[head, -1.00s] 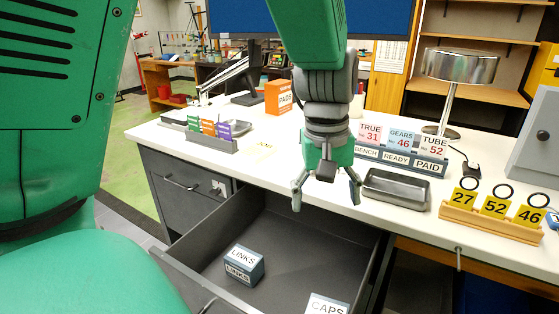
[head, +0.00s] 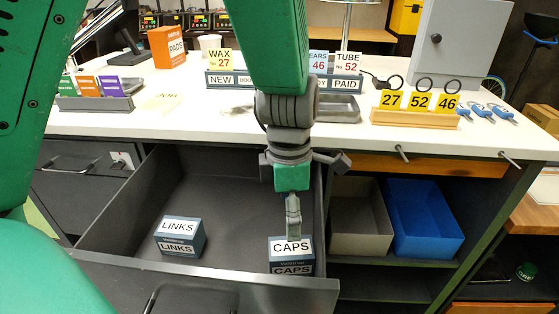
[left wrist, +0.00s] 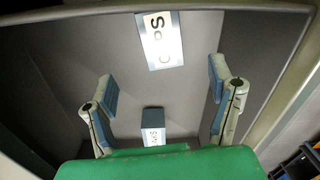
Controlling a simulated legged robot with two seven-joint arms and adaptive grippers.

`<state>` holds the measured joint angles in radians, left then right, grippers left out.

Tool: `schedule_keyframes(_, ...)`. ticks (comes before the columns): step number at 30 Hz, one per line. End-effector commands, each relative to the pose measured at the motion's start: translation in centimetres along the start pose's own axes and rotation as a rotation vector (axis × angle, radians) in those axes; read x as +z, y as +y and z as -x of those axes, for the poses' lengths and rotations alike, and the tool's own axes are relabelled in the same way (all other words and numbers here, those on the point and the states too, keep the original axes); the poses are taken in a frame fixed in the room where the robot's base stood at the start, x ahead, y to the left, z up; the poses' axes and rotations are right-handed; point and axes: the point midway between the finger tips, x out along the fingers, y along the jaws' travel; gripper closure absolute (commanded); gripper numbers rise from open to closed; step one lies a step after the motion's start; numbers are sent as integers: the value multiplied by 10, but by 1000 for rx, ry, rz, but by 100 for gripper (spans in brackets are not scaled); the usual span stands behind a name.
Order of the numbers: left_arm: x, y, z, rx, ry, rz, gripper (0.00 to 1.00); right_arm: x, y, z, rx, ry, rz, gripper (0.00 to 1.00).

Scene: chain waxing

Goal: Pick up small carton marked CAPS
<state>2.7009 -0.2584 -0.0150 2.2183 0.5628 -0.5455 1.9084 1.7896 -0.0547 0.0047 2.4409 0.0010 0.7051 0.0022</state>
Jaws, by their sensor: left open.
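The small carton marked CAPS (head: 291,262) is blue-grey with white labels and stands in the open drawer (head: 240,284), near its front right corner. It also shows in the left wrist view (left wrist: 160,42), at the top middle, beyond the fingertips. My left gripper (head: 293,222) points down at the carton in the head view, with a fingertip overlapping its top edge; I cannot tell if they touch. In the left wrist view my left gripper (left wrist: 162,88) has its fingers spread wide with nothing between the tips. My right gripper is not in view.
A similar LINKS carton (head: 180,238) stands to the left in the drawer, and shows low in the left wrist view (left wrist: 153,126). The drawer walls enclose both cartons. The white worktop (head: 375,135) lies behind. A grey bin (head: 358,220) and blue bin (head: 424,215) sit right.

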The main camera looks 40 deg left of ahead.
Motion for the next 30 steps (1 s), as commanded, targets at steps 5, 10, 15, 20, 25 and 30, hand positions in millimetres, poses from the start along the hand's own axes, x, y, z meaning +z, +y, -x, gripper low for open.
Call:
schedule_keyframes(5,2,1,-36,39,25,-25,24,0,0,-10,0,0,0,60)
schedule_keyframes(10,0,1,-59,39,26,-24,24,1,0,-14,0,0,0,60)
schedule_keyframes(15,-2,2,-70,34,25,-23,24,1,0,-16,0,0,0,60)
schedule_keyframes(20,-4,1,-96,28,24,-22,24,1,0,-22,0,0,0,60)
schedule_keyframes(25,-4,2,-115,32,24,-21,24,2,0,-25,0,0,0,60)
schedule_keyframes(30,-3,0,-118,34,25,-22,24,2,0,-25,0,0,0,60)
